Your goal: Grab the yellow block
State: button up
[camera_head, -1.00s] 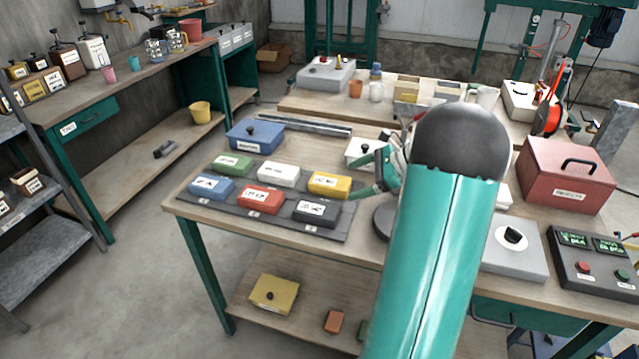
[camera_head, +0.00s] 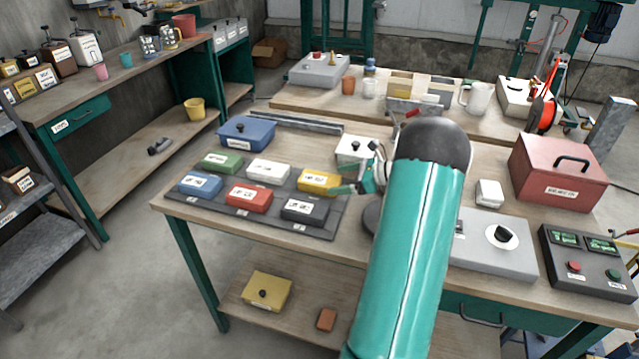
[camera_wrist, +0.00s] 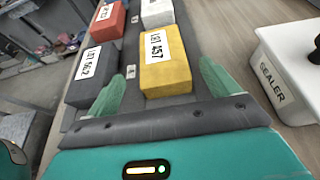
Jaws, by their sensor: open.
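The yellow block (camera_head: 318,181) with a white label sits at the right end of the back row on a dark mat (camera_head: 335,217). My gripper (camera_head: 346,189) is at its right side in the head view, partly hidden by my arm. In the wrist view the yellow block (camera_wrist: 165,60) lies ahead of my gripper (camera_wrist: 160,82), between the lines of its two green fingers. The fingers are open, one on each side of the block's near end. Whether they touch it I cannot tell.
A black block (camera_wrist: 92,75) lies close beside the left finger. Red (camera_head: 249,197), white (camera_head: 268,169), green (camera_head: 221,161) and blue (camera_head: 200,184) blocks share the mat. A white sealer box (camera_wrist: 290,65) stands to the right in the wrist view.

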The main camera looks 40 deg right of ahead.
aim_at(325, 180)
jog(key=x, duration=0.6)
jog(key=shift+w+d, duration=0.1)
jog(key=shift+d, duration=0.1)
jog(key=shift+c, duration=0.2)
jog(key=shift+r, duration=0.1)
jog(key=c, duration=1.4)
